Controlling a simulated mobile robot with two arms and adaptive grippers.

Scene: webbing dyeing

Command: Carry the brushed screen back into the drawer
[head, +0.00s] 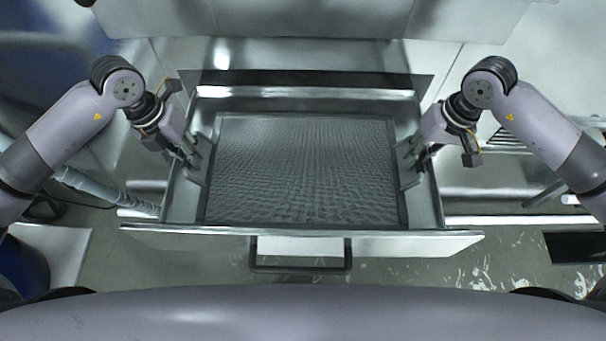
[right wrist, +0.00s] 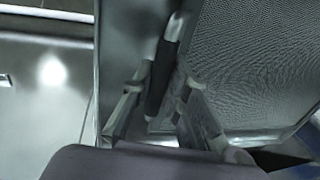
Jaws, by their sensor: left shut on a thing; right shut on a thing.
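The screen (head: 302,172), a grey mesh panel in a thin frame, lies level within the walls of the open metal drawer (head: 300,240). I cannot tell whether it rests on the drawer's bottom. My left gripper (head: 198,160) is shut on the screen's left side, inside the drawer's left wall. My right gripper (head: 408,160) is shut on its right side, by the drawer's right wall. In the right wrist view the fingers of my right gripper (right wrist: 155,110) stand around a dark bar at the screen's edge, and the mesh (right wrist: 265,65) shows beside them.
The drawer is pulled out of a metal cabinet (head: 300,52), with its dark handle (head: 300,268) at the front. A ribbed hose (head: 105,190) runs at the left. The floor (head: 400,268) in front of the drawer is wet-looking and clear near the handle.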

